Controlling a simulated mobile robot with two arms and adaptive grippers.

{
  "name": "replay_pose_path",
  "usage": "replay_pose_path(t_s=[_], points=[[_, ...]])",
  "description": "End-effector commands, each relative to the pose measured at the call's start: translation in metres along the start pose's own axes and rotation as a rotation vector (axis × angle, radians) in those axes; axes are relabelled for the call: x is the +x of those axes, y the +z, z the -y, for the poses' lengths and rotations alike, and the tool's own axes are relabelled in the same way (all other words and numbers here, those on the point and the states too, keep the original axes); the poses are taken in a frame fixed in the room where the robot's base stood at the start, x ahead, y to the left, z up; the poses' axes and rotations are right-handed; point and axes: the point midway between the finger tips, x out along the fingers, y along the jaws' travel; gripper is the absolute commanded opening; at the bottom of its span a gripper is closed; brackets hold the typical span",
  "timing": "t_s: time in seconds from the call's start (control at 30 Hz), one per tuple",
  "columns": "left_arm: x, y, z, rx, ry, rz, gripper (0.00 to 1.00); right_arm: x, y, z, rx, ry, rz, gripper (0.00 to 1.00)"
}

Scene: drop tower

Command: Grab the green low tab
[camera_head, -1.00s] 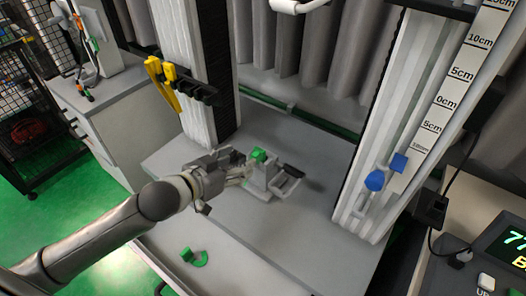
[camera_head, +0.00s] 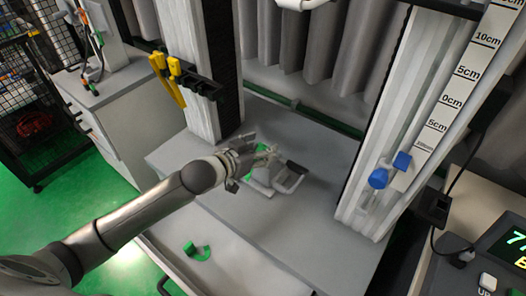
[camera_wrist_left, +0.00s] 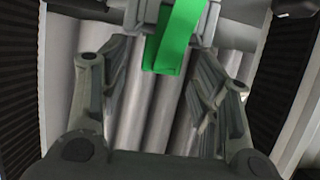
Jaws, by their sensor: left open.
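The green tab (camera_wrist_left: 178,38) hangs at the top middle of the left wrist view, in front of a grey block. My left gripper (camera_head: 266,156) is open, its fingers spread to either side of the tab's line, with the tab ahead between them. I see no contact. In the head view the gripper covers most of the tab, and only a bit of green shows at the grey fixture (camera_head: 290,180) on the platform. My right gripper is not in view.
A curved green piece (camera_head: 197,252) lies on the platform's lower front part. A blue knob (camera_head: 378,179) sits on the right column. Yellow-handled tools (camera_head: 172,72) hang on the left column. The platform (camera_head: 300,225) right of the arm is clear.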

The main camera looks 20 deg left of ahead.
Motion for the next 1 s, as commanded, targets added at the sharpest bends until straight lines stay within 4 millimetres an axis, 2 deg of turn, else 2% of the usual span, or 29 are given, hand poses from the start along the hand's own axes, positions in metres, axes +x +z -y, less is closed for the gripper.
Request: replay_pose_path(t_s=[0.1,0.43,0.77,1.0], points=[[0.0,0.0,0.0,0.0,0.0,0.0,0.57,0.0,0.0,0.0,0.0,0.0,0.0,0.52],[-0.001,0.0,0.0,0.0,0.0,0.0,0.15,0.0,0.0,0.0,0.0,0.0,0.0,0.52],[-0.001,-0.002,0.0,0.0,0.0,0.0,0.15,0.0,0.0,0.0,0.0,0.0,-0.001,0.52],[-0.009,-0.022,0.001,0.001,0.0,-0.004,0.15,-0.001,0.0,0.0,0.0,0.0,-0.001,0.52]])
